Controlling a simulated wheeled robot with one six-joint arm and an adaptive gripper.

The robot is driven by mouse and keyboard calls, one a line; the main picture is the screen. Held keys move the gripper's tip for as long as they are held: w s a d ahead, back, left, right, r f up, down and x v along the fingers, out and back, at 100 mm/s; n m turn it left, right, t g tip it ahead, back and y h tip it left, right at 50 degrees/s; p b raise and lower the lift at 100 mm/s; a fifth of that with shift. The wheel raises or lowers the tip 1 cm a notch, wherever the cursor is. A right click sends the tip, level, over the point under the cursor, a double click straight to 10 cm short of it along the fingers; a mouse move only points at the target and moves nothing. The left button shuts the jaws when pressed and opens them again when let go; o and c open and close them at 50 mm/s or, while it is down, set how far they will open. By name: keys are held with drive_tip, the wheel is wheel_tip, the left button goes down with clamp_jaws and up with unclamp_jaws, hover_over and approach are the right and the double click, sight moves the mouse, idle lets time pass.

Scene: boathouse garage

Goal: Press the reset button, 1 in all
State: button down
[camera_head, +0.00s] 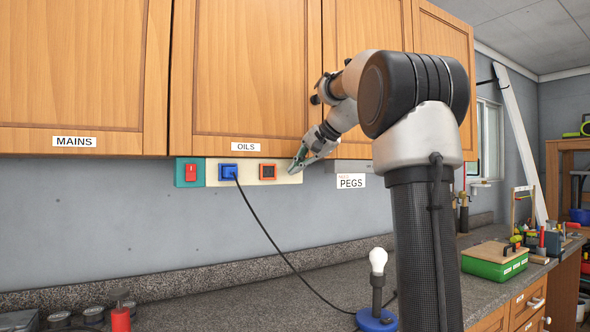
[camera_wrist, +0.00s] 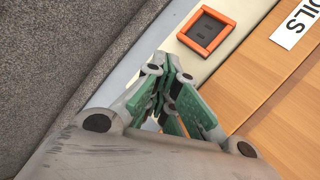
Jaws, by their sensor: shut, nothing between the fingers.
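No button marked reset can be made out in either view. A cream wall panel (camera_head: 245,177) under the cabinets carries a blue socket (camera_head: 228,172) with a plug in it and an orange-framed dark outlet (camera_head: 268,171). In the wrist view, the closed green fingers (camera_wrist: 168,62) are beside the orange outlet (camera_wrist: 206,32); contact cannot be told.
A black cord runs from the blue plug down to a blue-based lamp (camera_head: 376,318) on the grey counter (camera_head: 240,308). A green box (camera_head: 494,265) and tools stand at right.

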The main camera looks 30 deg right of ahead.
idle(0.4)
drive_tip(key=shift+s, duration=0.85)
drive_tip(key=shift+s, duration=0.1)
drive_tip(key=shift+s+d, duration=0.1)
drive_tip(key=shift+s, duration=2.3)
